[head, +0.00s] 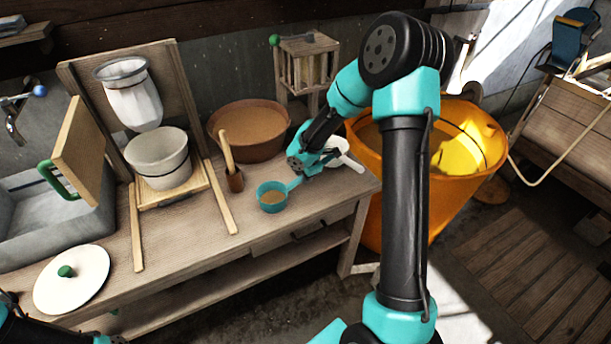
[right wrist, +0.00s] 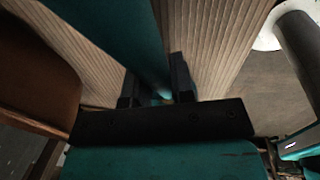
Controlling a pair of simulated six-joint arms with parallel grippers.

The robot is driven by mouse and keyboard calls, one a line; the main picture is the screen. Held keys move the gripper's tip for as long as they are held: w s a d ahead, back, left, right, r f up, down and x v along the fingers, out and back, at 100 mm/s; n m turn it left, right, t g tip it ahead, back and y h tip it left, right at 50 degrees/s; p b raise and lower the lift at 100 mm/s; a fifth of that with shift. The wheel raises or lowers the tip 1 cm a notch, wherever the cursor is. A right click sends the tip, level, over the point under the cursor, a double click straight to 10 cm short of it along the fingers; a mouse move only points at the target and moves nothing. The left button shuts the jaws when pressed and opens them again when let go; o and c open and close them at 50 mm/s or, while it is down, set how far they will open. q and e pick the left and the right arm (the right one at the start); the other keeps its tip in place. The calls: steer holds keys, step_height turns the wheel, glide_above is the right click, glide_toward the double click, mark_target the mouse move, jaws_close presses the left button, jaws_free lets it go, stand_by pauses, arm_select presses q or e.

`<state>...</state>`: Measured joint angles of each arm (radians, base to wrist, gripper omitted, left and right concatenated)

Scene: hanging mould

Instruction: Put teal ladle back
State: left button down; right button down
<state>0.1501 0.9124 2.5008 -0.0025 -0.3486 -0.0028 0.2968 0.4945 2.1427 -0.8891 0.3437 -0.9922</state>
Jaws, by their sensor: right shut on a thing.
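The teal ladle (head: 272,197) shows in the head view at the front right of the wooden bench, its round bowl holding something brown. Its handle runs up and right to my right gripper (head: 298,167), which is shut on it. In the right wrist view the teal handle (right wrist: 115,28) comes in from the top left and ends between the two dark fingers (right wrist: 157,86). I cannot tell whether the bowl touches the bench top. My left gripper is out of sight; only bits of that arm show at the lower left.
A white scoop (head: 346,157) is beside my right gripper. An orange tub (head: 470,190) stands right of the bench. A white lid (head: 72,284) lies front left.

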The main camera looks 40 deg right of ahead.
steer(key=c, duration=1)
jaws_free()
steer(key=r, duration=0.4)
steer(key=s+r, duration=0.1)
steer(key=r, duration=0.3)
steer(key=s+r, duration=0.1)
steer(key=r, duration=0.3)
steer(key=shift+s, duration=0.1)
steer(key=shift+f, duration=0.1)
